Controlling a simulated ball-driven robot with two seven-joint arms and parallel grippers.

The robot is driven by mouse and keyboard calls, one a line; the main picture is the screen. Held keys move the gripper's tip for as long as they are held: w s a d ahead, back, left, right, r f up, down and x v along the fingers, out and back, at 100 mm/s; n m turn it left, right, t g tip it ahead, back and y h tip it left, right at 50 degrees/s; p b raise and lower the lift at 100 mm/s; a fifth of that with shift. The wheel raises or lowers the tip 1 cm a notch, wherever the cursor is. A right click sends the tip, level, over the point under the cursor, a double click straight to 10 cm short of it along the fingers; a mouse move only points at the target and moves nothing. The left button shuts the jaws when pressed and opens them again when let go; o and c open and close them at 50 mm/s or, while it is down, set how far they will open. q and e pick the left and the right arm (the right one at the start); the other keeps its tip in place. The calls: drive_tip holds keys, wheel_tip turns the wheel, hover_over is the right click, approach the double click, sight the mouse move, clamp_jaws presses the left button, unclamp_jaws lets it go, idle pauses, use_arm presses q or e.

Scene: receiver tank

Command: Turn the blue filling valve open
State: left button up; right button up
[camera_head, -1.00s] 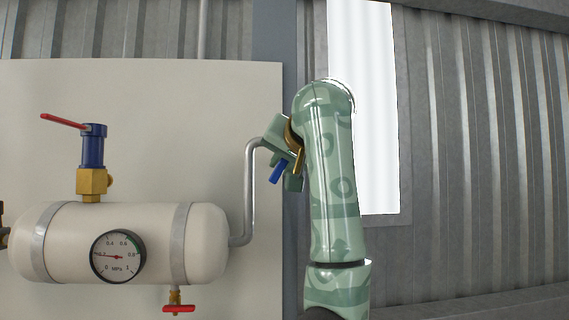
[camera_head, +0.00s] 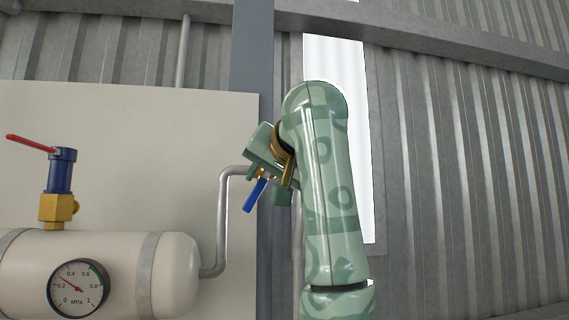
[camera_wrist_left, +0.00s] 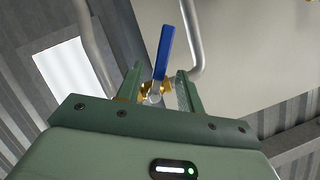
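The blue filling valve's lever (camera_head: 255,195) hangs down and to the left below my left gripper (camera_head: 262,172) in the head view. In the left wrist view the lever (camera_wrist_left: 164,52) stands between the two fingers of my left gripper (camera_wrist_left: 158,85), over a brass valve body (camera_wrist_left: 150,90). The fingers are apart, one on each side, with gaps showing beside the lever. In the head view my gripper and wrist hide most of the valve body. My right gripper is not in view.
A cream tank (camera_head: 185,270) with a pressure gauge (camera_head: 78,288) stands at lower left. A blue safety valve (camera_head: 61,170) with a red lever (camera_head: 30,143) rises from it. A grey pipe (camera_head: 222,220) runs from the tank up to the filling valve. A pale panel (camera_head: 130,125) stands behind.

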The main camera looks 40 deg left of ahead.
use_arm(q)
drive_tip(key=b+v, duration=0.1)
drive_tip(key=v, duration=0.9)
drive_tip(key=shift+d, duration=0.35)
drive_tip(key=shift+s+r, duration=0.1)
drive_tip(key=shift+s, duration=0.05)
